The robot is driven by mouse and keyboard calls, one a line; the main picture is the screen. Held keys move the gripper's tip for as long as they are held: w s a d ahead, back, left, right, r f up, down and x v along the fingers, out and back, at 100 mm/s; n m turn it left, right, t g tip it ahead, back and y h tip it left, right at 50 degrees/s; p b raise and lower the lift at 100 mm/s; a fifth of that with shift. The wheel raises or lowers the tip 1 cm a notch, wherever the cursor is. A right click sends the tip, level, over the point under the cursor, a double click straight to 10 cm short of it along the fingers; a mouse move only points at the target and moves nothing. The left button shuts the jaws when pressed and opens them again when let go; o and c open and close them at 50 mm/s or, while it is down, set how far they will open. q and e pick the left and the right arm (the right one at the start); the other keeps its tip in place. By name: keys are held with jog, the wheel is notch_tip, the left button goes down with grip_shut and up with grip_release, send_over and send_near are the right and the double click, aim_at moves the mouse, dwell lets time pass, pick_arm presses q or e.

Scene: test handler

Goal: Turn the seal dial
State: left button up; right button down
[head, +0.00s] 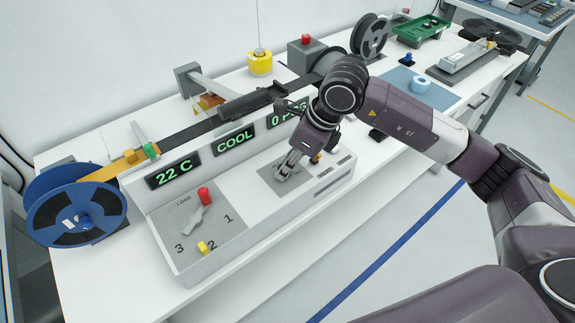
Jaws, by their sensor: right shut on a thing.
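My right gripper (290,166) reaches down from the right onto the grey square plate (271,177) on the right part of the white control console. It is shut on the seal dial, which is mostly hidden between and under the fingers; its label and pointer cannot be read. My left gripper is not in view.
A blue reel (76,213) stands at left. A tape track (200,128) runs behind the displays. The front table strip is clear.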

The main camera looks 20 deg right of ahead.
jog(key=shift+w+r, duration=0.1)
jog(key=shift+r, duration=0.05)
jog(key=c, duration=1.7)
grip_release()
jog(key=shift+o, duration=0.2)
jog(key=v, duration=1.2)
jog(key=shift+s, duration=0.2)
